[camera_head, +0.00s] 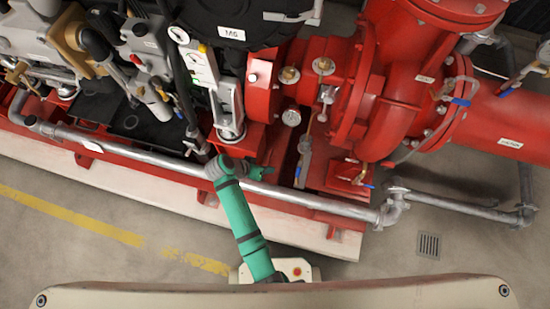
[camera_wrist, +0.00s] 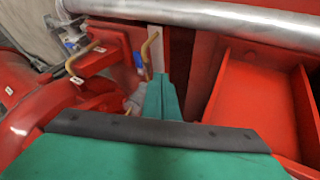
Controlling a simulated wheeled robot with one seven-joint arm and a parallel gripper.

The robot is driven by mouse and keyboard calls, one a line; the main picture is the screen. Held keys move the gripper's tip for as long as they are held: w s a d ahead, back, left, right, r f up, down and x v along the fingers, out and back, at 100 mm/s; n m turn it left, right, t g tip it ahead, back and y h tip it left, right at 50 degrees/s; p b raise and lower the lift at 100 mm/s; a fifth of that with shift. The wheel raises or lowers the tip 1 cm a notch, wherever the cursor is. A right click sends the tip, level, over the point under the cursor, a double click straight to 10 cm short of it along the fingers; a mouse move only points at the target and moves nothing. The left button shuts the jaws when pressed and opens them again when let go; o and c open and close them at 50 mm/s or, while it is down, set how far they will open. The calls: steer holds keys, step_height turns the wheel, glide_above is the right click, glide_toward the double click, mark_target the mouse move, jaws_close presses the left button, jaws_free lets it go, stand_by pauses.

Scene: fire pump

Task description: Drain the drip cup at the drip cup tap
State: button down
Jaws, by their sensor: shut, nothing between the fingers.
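My gripper (camera_wrist: 160,98) is shut and empty, with its teal fingers together in the wrist view. In the head view, my gripper (camera_head: 264,173) is low beside the pump base, behind the long pipe. A small red box with a pale label, possibly the drip cup (camera_wrist: 100,55), is ahead and left of the fingers in the wrist view; it seems to match the red box (camera_head: 347,178) under the pump in the head view. A brass bent tube (camera_wrist: 151,46) with a blue part (camera_wrist: 138,62) is just beyond the fingertips; I cannot tell if this is the drip cup tap.
A long silver pipe (camera_head: 300,199) runs along the front of the red base. The red pump casing (camera_head: 405,95) stands at the right. A red open-topped recess (camera_wrist: 255,105) is right of my fingers. The floor in front, with a drain grate (camera_head: 429,245), is clear.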

mark_target(299, 170)
steer(key=d+f, duration=0.6)
steer(key=d, duration=0.2)
steer(key=shift+w+d+f, duration=0.35)
steer(key=shift+w, duration=0.05)
steer(key=shift+a, duration=0.1)
